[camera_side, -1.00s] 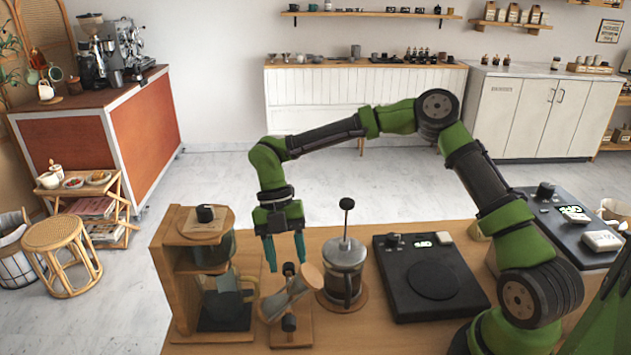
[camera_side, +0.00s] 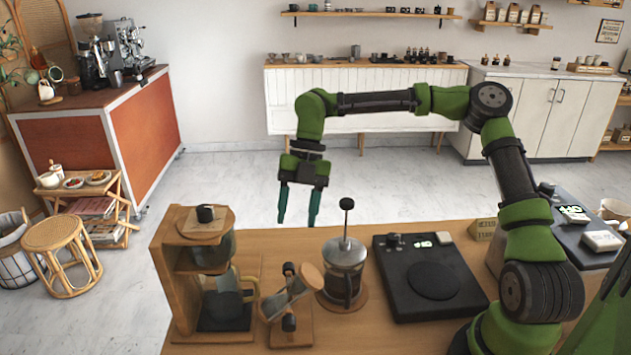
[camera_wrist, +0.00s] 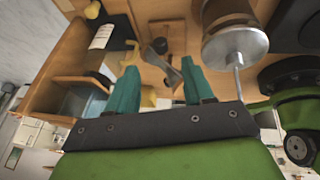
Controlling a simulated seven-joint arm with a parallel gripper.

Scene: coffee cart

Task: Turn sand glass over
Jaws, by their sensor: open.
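The sand glass (camera_side: 287,299) sits in its wooden stand with dark pivot knobs, on the wooden counter between the coffee dripper stand and the French press. It is tilted, its right end higher than its left. It also shows in the wrist view (camera_wrist: 172,76), small and beyond the fingertips. My gripper (camera_side: 298,222) is open and empty, with teal fingers pointing down. It is raised above and behind the sand glass, clear of it. In the wrist view the two fingers (camera_wrist: 160,75) are spread apart with nothing between them touching.
The French press (camera_side: 345,268) stands close at the right of the sand glass, its plunger knob high. The wooden dripper stand (camera_side: 182,270) with a carafe is close at the left. A black scale (camera_side: 430,278) lies farther right.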

